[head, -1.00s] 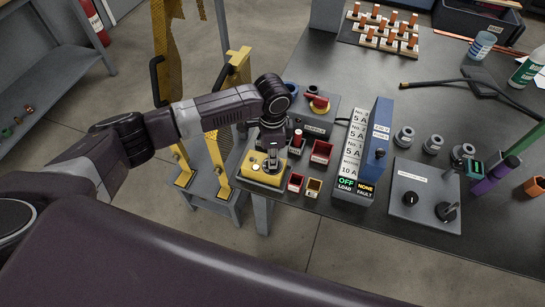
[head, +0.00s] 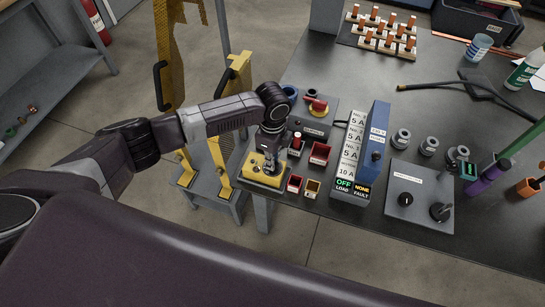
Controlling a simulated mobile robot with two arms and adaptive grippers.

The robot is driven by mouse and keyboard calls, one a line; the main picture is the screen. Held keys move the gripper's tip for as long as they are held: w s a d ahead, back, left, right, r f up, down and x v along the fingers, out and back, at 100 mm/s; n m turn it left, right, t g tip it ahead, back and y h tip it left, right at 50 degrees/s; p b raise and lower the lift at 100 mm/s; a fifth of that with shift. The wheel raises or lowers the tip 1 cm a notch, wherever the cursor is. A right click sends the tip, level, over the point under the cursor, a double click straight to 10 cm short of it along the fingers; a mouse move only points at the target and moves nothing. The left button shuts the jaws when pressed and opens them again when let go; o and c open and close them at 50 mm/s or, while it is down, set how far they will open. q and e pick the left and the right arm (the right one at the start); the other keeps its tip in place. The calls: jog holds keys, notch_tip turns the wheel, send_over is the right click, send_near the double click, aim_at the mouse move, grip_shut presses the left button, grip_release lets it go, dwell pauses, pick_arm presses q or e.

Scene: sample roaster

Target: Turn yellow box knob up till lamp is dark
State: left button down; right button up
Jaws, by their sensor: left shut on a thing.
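The yellow box (head: 258,180) sits at the near left corner of the dark table. My left gripper (head: 269,164) points down over the top of the box. It is shut on the box's knob, which the fingers mostly hide. A small pale spot shows on the box top left of the fingers. I cannot tell whether this is the lamp or whether it is lit. My right gripper is not in view.
A grey unit (head: 345,186) reads "OFF LOAD" and "NONE FAULT". A grey panel (head: 420,197) with two black knobs lies further right. A red-handled switch box (head: 316,116) stands behind.

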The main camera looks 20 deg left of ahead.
pick_arm(q)
jog(key=shift+m+p, duration=0.3)
jog(key=shift+m, duration=1.3)
jog(key=c, duration=1.9)
grip_release()
jog(key=shift+c, duration=0.2)
jog(key=shift+r, duration=0.1)
notch_tip(320, 180, up, 12)
